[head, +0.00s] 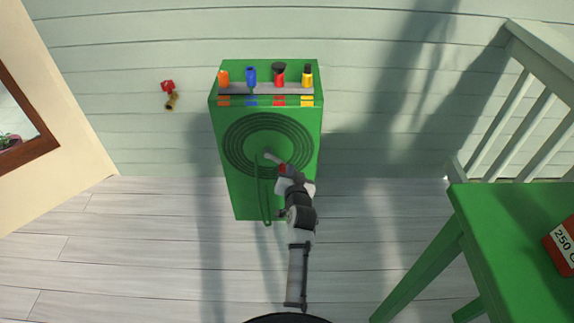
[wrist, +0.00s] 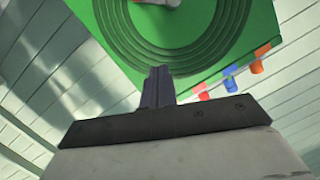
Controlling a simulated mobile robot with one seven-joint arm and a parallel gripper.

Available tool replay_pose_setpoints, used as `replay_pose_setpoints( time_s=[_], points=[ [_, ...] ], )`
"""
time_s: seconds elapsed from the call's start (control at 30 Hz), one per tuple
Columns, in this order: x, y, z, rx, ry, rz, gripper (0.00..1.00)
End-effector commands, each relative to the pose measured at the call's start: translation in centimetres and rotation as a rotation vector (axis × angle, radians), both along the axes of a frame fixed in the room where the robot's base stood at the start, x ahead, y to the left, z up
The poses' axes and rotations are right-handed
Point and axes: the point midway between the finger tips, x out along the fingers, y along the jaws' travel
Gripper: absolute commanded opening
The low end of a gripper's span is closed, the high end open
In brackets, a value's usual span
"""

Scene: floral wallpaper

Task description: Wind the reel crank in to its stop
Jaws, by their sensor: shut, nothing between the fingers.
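The hose reel (head: 239,143) is a set of dark green rings on the front of a green cabinet (head: 243,196). A pale grey crank arm (head: 273,158) runs from the reel's centre down and right. A small red part shows at its outer end, partly hidden by my gripper (head: 284,171). In the wrist view my gripper (wrist: 159,72) is shut and empty, its tip over the reel's rings (wrist: 205,55). The crank (wrist: 152,3) is cut off at the top edge there. I cannot tell whether my gripper touches it.
Orange, blue, red and yellow nozzles (head: 251,77) stand along the cabinet's top. A hose loop (head: 266,210) hangs down the front. A red and brass tap (head: 169,94) is on the wall at left. A green table (head: 500,230) with a red box (head: 562,245) stands at right.

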Motion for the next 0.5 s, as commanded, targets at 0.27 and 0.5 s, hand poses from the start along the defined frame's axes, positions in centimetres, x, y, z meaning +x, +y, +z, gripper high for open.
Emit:
replay_pose_setpoints(
  time_s=[0.27, 0.5],
  points=[
    [0.3, -1.1, -3.8, 0.048, 0.029, -0.034, 0.0],
    [4.4, -0.6, -4.6, 0.048, 0.027, -0.032, 0.0]
  ],
)
